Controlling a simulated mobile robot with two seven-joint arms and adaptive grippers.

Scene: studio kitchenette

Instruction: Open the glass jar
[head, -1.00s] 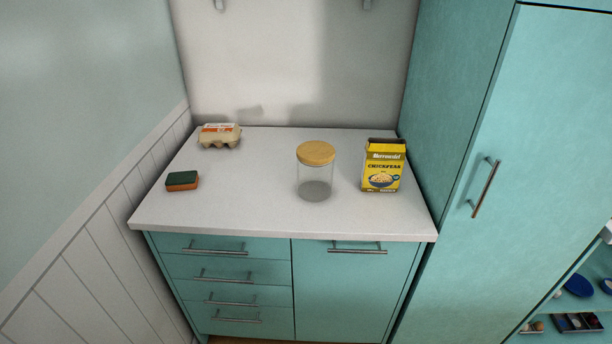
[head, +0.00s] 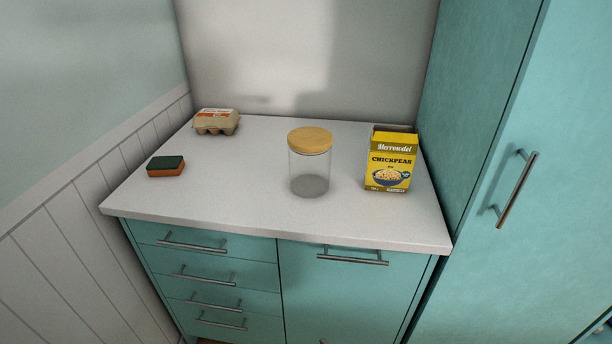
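The glass jar (head: 309,172) stands upright on the white countertop, a little right of its middle. It is clear and looks empty. Its round wooden lid (head: 310,139) sits on top and covers the mouth. Neither of my grippers shows in the head view.
A yellow chickpea box (head: 391,160) stands right of the jar. An egg carton (head: 216,121) is at the back left and a green-and-orange sponge (head: 166,166) at the left. The countertop (head: 235,190) is clear in front. A tall teal cabinet (head: 480,160) closes the right side.

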